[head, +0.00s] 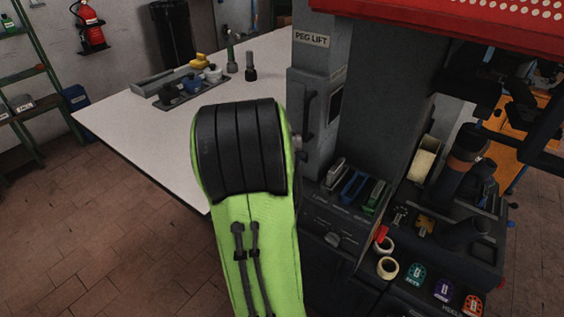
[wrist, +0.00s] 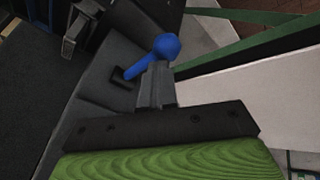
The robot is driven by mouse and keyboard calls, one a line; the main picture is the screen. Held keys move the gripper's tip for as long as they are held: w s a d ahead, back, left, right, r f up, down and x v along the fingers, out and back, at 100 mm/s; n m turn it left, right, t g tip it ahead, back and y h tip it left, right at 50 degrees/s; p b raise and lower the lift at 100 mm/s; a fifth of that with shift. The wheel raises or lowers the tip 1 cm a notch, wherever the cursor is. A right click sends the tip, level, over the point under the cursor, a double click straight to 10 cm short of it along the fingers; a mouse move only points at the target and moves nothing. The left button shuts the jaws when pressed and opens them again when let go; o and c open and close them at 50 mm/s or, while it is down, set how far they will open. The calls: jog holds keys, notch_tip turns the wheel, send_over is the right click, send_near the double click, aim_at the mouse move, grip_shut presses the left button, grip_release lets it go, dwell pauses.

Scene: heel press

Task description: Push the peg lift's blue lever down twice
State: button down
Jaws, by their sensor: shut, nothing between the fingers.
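The peg lift (head: 311,70) is the grey column with the "PEG LIFT" label, right of my arm in the head view. Its blue lever (wrist: 166,46) shows in the wrist view as a round blue knob on a short stem, coming out of a dark slot in a grey panel. My gripper (wrist: 157,75) is shut and empty, with its fingertips close to the knob and partly overlapping its lower edge. I cannot tell if they touch. In the head view my green and black arm hides the gripper and the lever.
A white table (head: 135,120) lies left of the lift, with a grey tray (head: 172,103) of coloured parts on it. A dark console (head: 330,220) with grey, blue and green pieces and tape rolls (head: 387,266) stands at the lower right. A red panel (head: 450,15) overhangs the right.

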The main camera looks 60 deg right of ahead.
jog(key=shift+a+f+b, duration=0.25)
jog(key=shift+f+b, duration=0.4)
jog(key=shift+f, duration=0.1)
dwell(0.5)
jog(key=shift+r, duration=0.1)
dwell(0.4)
jog(key=shift+s+d+r+p, duration=0.1)
jog(key=shift+d+r+p, duration=0.3)
jog(key=shift+r+p, duration=0.75)
jog(key=shift+w+d+r+p, duration=0.1)
jog(key=shift+d+r+p, duration=0.25)
jog(key=shift+r+p, duration=0.75)
jog(key=shift+s+d+r+p, duration=0.1)
jog(key=shift+d+r+p, duration=0.3)
jog(key=shift+r+p, duration=0.75)
jog(key=shift+r, duration=0.2)
jog(key=r+p, duration=0.1)
jog(key=r, duration=0.1)
jog(key=d+r+p, duration=0.1)
jog(key=r+p, duration=0.1)
jog(key=shift+s+d+r+p, duration=0.1)
jog(key=shift+d+r+p, duration=0.1)
jog(key=shift+r+p, duration=0.15)
